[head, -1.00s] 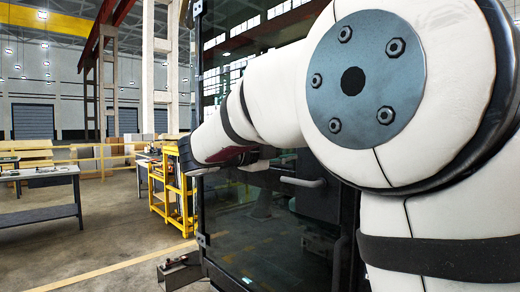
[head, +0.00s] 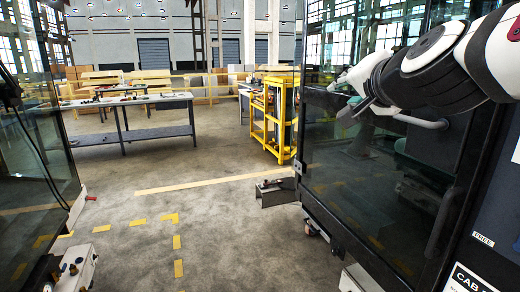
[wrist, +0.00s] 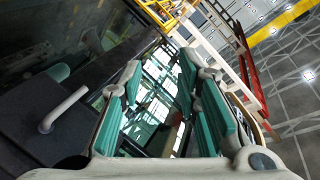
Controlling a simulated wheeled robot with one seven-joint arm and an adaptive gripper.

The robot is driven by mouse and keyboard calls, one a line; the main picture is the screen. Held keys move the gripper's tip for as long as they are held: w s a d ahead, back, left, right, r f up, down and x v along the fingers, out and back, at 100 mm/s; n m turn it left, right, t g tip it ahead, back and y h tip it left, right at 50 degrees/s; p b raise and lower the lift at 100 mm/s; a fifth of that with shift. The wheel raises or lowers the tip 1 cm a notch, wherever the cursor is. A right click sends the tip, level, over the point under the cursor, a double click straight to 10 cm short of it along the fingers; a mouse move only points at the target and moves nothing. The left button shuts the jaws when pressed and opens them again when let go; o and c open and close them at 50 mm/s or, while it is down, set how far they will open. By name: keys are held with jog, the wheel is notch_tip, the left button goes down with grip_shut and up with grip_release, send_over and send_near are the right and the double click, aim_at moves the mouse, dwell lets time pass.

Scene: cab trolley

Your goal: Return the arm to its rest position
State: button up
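My arm (head: 440,70) comes in from the right edge of the head view, with its white and black wrist end pointing left. My gripper (head: 345,95) is at its tip, in front of the dark glass cab door (head: 350,185). In the wrist view my gripper (wrist: 160,78) has its two green-padded fingers well apart, with nothing between them. The glass shows behind the fingers. Whether any part of the gripper touches the door cannot be told. The rest of the arm is out of view.
A door handle (head: 420,121) is close to my wrist; a pale handle (wrist: 63,109) shows in the wrist view. Another glass panel (head: 40,150) stands at left. A yellow trolley (head: 275,120) and a workbench (head: 125,110) stand behind. The floor between the panels is mostly clear.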

jog(key=s+d+f+n+g, duration=0.1)
jog(key=s+f+n+g, duration=0.3)
jog(key=s+f, duration=0.6)
jog(key=s+d+f+n+g, duration=0.1)
jog(key=s+f+n+g, duration=0.4)
jog(key=s+f, duration=0.6)
jog(key=s+g+p, duration=0.1)
jog(key=s+g, duration=0.1)
jog(key=s, duration=0.6)
jog(key=shift+d+f+h, duration=0.15)
jog(key=shift+f+h, duration=0.05)
jog(key=shift+h, duration=0.2)
jog(key=shift+o, duration=0.6)
jog(key=shift+r, duration=0.1)
